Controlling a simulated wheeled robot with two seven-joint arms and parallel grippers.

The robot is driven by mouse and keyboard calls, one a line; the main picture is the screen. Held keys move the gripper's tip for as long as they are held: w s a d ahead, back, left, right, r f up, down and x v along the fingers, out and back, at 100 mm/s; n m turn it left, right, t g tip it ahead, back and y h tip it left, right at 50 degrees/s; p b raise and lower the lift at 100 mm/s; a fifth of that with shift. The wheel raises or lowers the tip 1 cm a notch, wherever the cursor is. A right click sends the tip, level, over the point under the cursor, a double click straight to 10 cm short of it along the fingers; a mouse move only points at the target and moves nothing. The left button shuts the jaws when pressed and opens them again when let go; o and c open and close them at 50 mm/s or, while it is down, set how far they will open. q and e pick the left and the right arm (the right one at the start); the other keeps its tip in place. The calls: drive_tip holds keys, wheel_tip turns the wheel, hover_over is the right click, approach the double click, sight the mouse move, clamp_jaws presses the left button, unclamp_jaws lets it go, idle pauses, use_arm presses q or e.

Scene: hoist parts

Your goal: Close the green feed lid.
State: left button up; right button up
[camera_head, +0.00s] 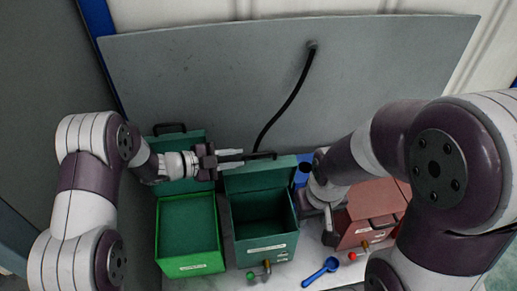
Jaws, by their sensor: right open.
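The bright green bin (190,267) stands at the left, with a dark green inside. Behind it a dark green lid (188,141) stands raised, with a black handle on its top edge. A darker green bin (265,246) stands beside it, open, with its lid (262,176) raised at the back. My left gripper (232,157) is in front of the left lid, its fingers pointing right near the top of the middle lid. The gap between its fingers is unclear. My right gripper (318,224) is open between the middle bin and the red bin, partly hidden by its arm.
A red bin (361,233) with its lid down stands at the right, partly behind my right arm. A blue scoop (321,271) lies on the pale surface in front. Small knobs sit before the bins. A grey panel (200,70) with a black hose (284,106) rises behind.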

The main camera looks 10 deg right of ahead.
sight(254, 155)
use_arm(q)
drive_tip(key=p+x, duration=0.1)
drive_tip(key=x, duration=0.7)
drive_tip(key=shift+d+r+p, duration=0.1)
drive_tip(key=shift+p, duration=0.3)
drive_tip(key=shift+d, duration=0.15)
use_arm(e)
wheel_tip(254, 155, up, 2)
drive_tip(key=shift+r, duration=0.1)
